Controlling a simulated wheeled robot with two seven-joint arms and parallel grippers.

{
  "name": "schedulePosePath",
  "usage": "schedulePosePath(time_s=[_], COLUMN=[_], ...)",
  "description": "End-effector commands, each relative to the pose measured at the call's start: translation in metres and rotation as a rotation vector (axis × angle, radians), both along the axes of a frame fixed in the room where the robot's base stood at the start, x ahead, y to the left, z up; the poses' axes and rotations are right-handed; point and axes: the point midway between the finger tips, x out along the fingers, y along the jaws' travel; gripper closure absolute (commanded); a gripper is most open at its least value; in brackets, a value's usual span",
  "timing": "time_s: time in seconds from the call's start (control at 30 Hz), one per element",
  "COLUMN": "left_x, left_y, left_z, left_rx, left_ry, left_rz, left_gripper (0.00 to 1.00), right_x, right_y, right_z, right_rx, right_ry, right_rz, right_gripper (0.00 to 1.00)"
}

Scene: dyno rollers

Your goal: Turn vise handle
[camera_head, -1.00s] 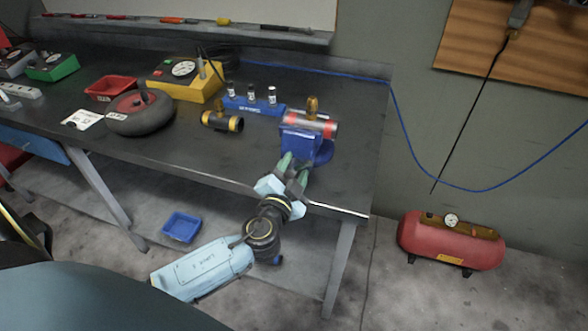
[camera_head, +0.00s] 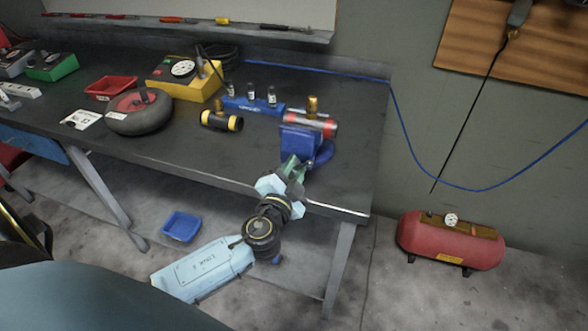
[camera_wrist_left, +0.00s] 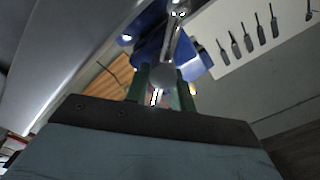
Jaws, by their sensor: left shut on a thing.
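The blue vise (camera_head: 299,144) stands at the right front edge of the workbench. A silver cylinder with red bands (camera_head: 316,125) and a brass fitting sits at its top. My left gripper (camera_head: 293,166) is at the vise's front, its fingers shut on the vise handle. In the left wrist view the vise (camera_wrist_left: 148,48) is ahead, and the metal handle (camera_wrist_left: 162,75) has a round end between the green fingers of my left gripper (camera_wrist_left: 163,92). In the head view the fingers and vise hide the handle. My right gripper is not in view.
The workbench (camera_head: 230,152) also holds a black and yellow cylinder (camera_head: 222,121), a blue rack (camera_head: 252,106) with small bottles, a yellow gauge box (camera_head: 187,80), and a wheel (camera_head: 139,112). A red air tank (camera_head: 451,240) stands on the floor at the right.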

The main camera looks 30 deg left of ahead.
Motion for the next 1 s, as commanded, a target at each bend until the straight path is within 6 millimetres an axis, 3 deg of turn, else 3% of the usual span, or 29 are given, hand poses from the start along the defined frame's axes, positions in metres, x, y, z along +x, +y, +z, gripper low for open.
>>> schedulePosePath(time_s=[0.6, 1.0], left_x=[0.0001, 0.0001], left_y=[-0.0013, -0.0009], left_z=[-0.0054, -0.0068], left_rx=[0.372, 0.471], left_ry=[0.092, 0.117], left_rz=[0.003, 0.003], left_gripper=[0.99, 0.99], right_x=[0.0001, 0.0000], right_y=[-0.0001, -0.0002], right_z=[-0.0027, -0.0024], right_rx=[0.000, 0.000], right_ry=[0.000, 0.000], right_rz=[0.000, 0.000], right_gripper=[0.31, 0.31])
